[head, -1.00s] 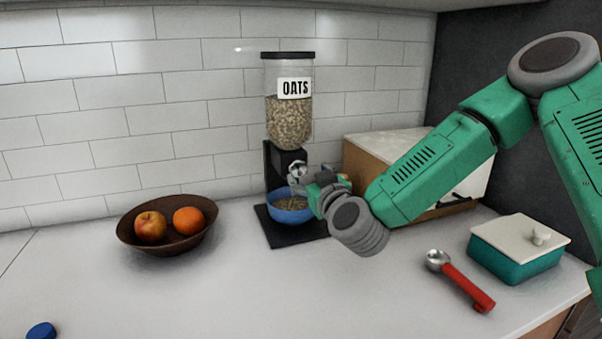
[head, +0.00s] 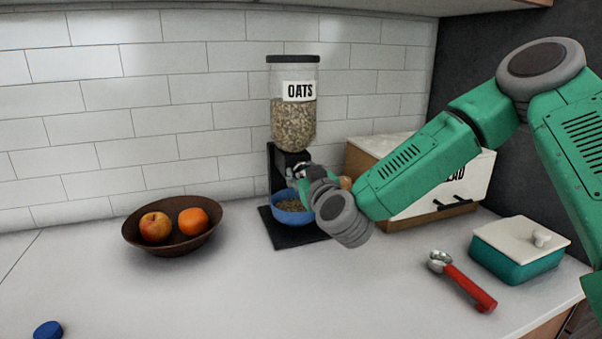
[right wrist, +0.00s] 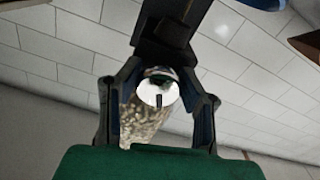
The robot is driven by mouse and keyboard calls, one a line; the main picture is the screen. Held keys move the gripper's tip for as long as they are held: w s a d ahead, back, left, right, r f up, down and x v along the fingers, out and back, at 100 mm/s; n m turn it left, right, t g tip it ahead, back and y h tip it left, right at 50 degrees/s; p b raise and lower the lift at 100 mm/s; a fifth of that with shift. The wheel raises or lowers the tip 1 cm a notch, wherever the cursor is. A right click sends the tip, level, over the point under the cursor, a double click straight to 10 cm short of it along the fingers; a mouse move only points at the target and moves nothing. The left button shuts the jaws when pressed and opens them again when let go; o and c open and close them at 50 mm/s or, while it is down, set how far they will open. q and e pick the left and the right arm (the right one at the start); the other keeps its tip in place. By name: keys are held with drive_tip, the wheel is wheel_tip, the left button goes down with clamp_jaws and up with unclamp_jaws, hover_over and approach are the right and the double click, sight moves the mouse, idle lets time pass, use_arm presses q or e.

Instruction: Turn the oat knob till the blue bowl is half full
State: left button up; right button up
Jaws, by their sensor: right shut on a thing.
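The oat dispenser (head: 293,125) stands against the tiled wall, its clear hopper partly filled with oats under an OATS label. The blue bowl (head: 291,219) sits on the dispenser's black base below the spout. Oats show inside it below the rim; their exact depth is hard to tell. My right gripper (head: 303,172) is at the dispenser's front, shut on the oat knob. In the right wrist view the knob (right wrist: 158,88) shows as a pale round face between the two fingers. My wrist hides part of the bowl's right side. My left gripper is not in view.
A brown fruit bowl (head: 145,243) with an apple and an orange stands to the left. A bread box (head: 440,195) is behind my right arm. A red-handled scoop (head: 468,287) and a lidded teal dish (head: 515,262) lie at right. The front middle counter is clear.

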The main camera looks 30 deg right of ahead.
drive_tip(key=shift+m, duration=0.5)
drive_tip(key=shift+d+m, duration=0.1)
drive_tip(key=shift+m, duration=1.9)
drive_tip(key=o, duration=1.2)
drive_tip(key=shift+f, duration=0.1)
drive_tip(key=v, duration=1.1)
drive_tip(key=shift+s, duration=0.4)
drive_tip(key=shift+f, duration=0.1)
